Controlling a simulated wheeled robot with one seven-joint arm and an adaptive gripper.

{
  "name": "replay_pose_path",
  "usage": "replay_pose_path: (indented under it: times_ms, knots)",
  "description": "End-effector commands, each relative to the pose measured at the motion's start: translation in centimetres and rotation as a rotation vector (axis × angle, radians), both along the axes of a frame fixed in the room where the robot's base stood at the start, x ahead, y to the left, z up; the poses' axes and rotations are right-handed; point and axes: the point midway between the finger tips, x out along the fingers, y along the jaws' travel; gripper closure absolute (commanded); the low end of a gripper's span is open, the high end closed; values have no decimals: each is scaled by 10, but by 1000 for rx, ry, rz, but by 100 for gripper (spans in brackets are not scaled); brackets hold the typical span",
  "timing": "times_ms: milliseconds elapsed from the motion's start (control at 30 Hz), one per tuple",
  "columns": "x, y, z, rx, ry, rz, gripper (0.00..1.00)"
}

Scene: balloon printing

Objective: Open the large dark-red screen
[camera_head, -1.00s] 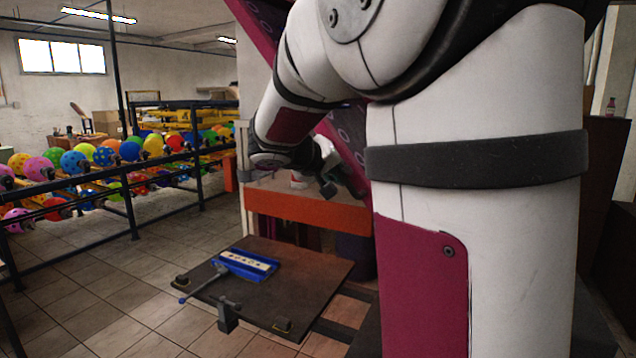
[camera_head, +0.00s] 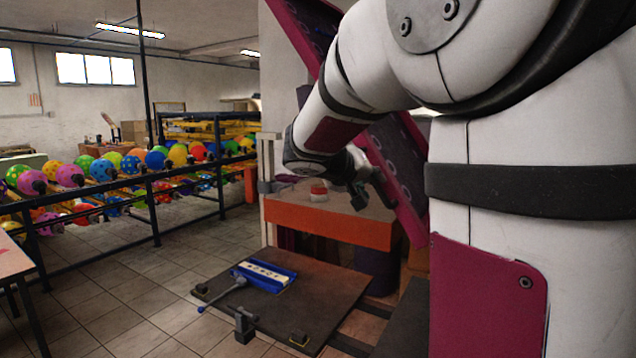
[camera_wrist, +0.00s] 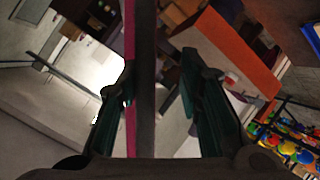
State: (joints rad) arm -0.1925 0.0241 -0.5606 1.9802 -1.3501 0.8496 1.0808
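The large dark-red screen (camera_head: 399,172) is a tilted panel with a magenta edge and pale ring marks. It slopes from upper left to lower right above the orange-fronted table, partly hidden behind my arm. My gripper (camera_head: 371,193) is at its near side, above the table. In the wrist view, the screen's edge (camera_wrist: 143,75) runs upright between the fingers of my gripper (camera_wrist: 158,82). The left finger is close to the magenta side, and a gap shows on the right. The fingers are apart; contact is unclear.
The orange-fronted table (camera_head: 325,222) stands below the screen. A low dark board (camera_head: 320,300) with a blue tray (camera_head: 262,276) and a lever lies in front. A rack of colourful balloons (camera_head: 152,190) stands at the left. Tiled floor is free between them.

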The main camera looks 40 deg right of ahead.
Motion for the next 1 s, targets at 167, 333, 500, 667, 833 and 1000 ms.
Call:
replay_pose_path:
  times_ms: [167, 333, 500, 667, 833, 1000]
  knots:
    - [0, 0, 0, -1, 0, 1, 67]
    - [0, 2, 1, 0, -2, 1, 67]
    - [-3, 19, 9, 1, -4, 5, 67]
    - [-11, 48, 22, 1, -4, 7, 67]
    - [-20, 76, 37, 1, -4, 3, 67]
    - [-26, 96, 46, 0, -2, 0, 67]
